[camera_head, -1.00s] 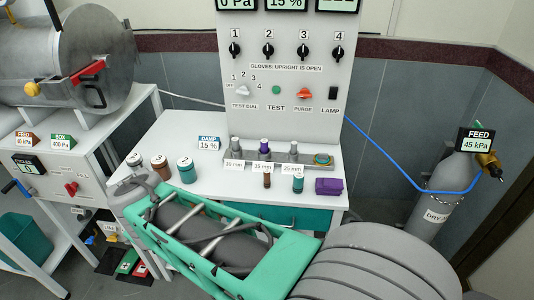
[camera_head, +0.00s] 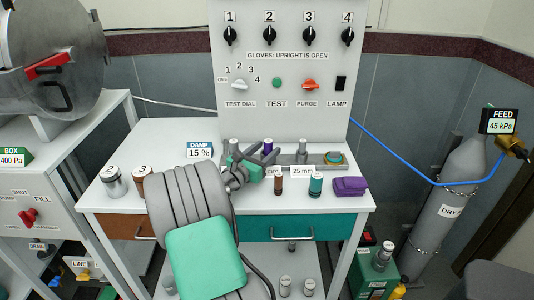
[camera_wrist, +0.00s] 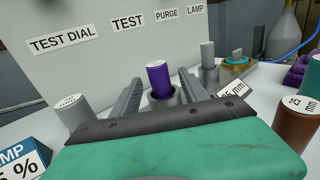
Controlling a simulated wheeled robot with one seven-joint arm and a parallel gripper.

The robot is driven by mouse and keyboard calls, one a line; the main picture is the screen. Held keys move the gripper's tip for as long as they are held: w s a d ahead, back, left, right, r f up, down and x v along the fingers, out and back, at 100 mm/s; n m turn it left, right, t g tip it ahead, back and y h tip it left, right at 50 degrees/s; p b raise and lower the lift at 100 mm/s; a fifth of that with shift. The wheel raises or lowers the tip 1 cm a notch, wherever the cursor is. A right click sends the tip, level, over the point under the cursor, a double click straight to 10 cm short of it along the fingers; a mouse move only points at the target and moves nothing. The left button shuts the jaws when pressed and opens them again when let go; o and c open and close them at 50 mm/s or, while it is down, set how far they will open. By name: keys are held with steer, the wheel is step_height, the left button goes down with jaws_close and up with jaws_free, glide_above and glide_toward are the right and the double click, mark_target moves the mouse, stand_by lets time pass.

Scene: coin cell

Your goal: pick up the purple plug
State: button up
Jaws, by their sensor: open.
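In the wrist view the purple plug (camera_wrist: 158,82) rises from a round grey socket. My gripper (camera_head: 248,167) is at the holder, just in front of the plug. In the wrist view my gripper (camera_wrist: 161,92) is open, with one finger to the left and one to the right of the plug. I cannot tell how far the fingertips reach along it. The gripper body hides part of the holder.
A brown plug (camera_head: 278,184), a teal plug (camera_head: 316,184) and a folded purple cloth (camera_head: 349,187) are to the right. A damp sign (camera_head: 200,149) stands left. The panel (camera_head: 290,85) rises close behind.

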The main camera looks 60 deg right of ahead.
steer(key=shift+s+d, duration=0.1)
steer(key=shift+d, duration=0.8)
jaws_close()
